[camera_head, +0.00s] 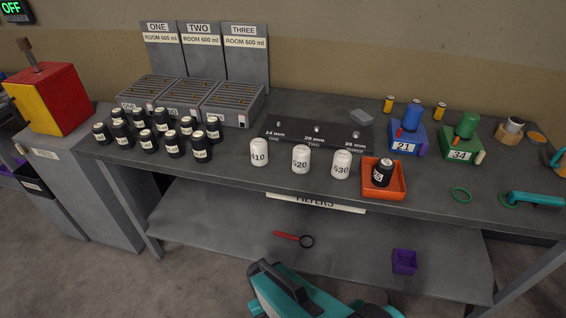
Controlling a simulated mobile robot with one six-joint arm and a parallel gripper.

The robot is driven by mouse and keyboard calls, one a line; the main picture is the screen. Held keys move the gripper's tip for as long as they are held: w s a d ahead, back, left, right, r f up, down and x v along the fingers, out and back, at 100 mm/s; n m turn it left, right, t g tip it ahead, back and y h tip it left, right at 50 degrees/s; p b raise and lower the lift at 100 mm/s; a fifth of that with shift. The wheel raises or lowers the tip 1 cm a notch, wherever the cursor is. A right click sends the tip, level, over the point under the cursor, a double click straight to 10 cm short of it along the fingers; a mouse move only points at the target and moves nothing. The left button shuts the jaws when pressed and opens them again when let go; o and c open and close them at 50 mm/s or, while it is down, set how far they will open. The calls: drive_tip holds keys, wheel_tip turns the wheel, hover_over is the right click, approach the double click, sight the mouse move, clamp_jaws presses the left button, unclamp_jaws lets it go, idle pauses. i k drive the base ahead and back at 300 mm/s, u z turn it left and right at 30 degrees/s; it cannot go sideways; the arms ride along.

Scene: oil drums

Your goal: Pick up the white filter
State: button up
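Three white filters stand upright in a row near the front edge of the grey bench (225,172). The left one (259,152) is marked 10, the middle one (301,159) 20 and the right one (341,164) 30. They stand apart from each other, in front of a dark plate (318,134) with size labels. A teal and dark part of my own body shows at the bottom edge.
Several black canisters (173,146) crowd left of the white filters. An orange tray (370,190) holding a black canister (382,172) stands close to the right one. Blue (407,138) and green (461,145) units stand farther right. A red wrench (290,237) lies on the lower shelf.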

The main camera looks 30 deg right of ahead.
sight(302, 153)
drive_tip(key=z, duration=0.4)
drive_tip(key=k, duration=0.2)
drive_tip(key=u, duration=2.8)
drive_tip(key=k, duration=0.65)
drive_tip(key=z, duration=0.3)
